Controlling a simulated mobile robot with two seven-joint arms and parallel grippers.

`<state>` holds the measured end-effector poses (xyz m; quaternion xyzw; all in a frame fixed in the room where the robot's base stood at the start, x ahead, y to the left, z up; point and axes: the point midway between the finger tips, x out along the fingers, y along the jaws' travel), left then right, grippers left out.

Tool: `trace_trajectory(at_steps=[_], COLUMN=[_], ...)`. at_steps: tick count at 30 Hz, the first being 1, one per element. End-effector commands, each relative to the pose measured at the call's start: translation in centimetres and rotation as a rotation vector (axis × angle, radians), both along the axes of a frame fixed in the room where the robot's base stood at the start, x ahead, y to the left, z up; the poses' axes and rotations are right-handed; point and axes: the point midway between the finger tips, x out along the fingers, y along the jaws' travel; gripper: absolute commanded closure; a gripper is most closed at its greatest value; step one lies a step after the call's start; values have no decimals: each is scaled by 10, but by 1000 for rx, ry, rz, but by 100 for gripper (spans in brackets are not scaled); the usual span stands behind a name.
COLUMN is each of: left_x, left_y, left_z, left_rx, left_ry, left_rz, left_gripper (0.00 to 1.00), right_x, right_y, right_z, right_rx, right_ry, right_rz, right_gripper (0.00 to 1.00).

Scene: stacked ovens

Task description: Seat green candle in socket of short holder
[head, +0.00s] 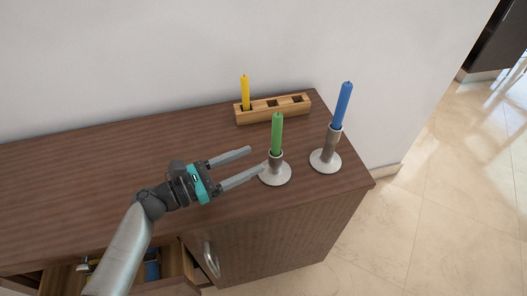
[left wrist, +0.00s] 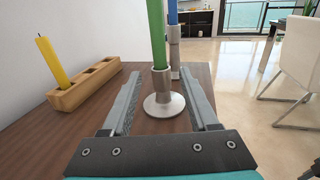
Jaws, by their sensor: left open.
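The green candle (head: 277,134) stands upright in the socket of the short holder (head: 275,173), which has a round pale base near the right end of the cabinet top. In the left wrist view the green candle (left wrist: 156,34) rises straight from the short holder (left wrist: 163,97). My left gripper (head: 256,163) is open and empty, just left of the short holder. In the left wrist view its fingers lie to either side of the holder, apart from it. My right gripper is not in view.
A taller holder (head: 327,152) with a blue candle (head: 342,105) stands to the right, near the cabinet's edge. A wooden block (head: 290,109) with square holes and a yellow candle (head: 245,92) stands behind. An open drawer (head: 172,258) is below front. The cabinet top's left side is clear.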

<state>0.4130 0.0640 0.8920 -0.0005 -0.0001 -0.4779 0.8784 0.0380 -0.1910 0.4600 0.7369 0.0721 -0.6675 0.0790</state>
Motion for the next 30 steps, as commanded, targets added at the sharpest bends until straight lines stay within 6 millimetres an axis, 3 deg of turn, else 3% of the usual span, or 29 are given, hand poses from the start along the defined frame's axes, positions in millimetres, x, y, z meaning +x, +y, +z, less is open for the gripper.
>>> trace_trajectory(at_steps=[6,12,18,30], left_x=[-29,-47,-53,-53], left_y=[45,72,82,82], left_z=[0,0,0,0], left_rx=[2,0,1,-1], left_ry=[2,1,-1,-1], left_rz=[1,0,0,0], left_gripper=[40,40,40,40], right_x=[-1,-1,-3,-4], right_y=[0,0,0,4], right_z=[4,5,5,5], right_rx=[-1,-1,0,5], right_ry=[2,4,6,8], right_rz=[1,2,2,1], right_gripper=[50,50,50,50])
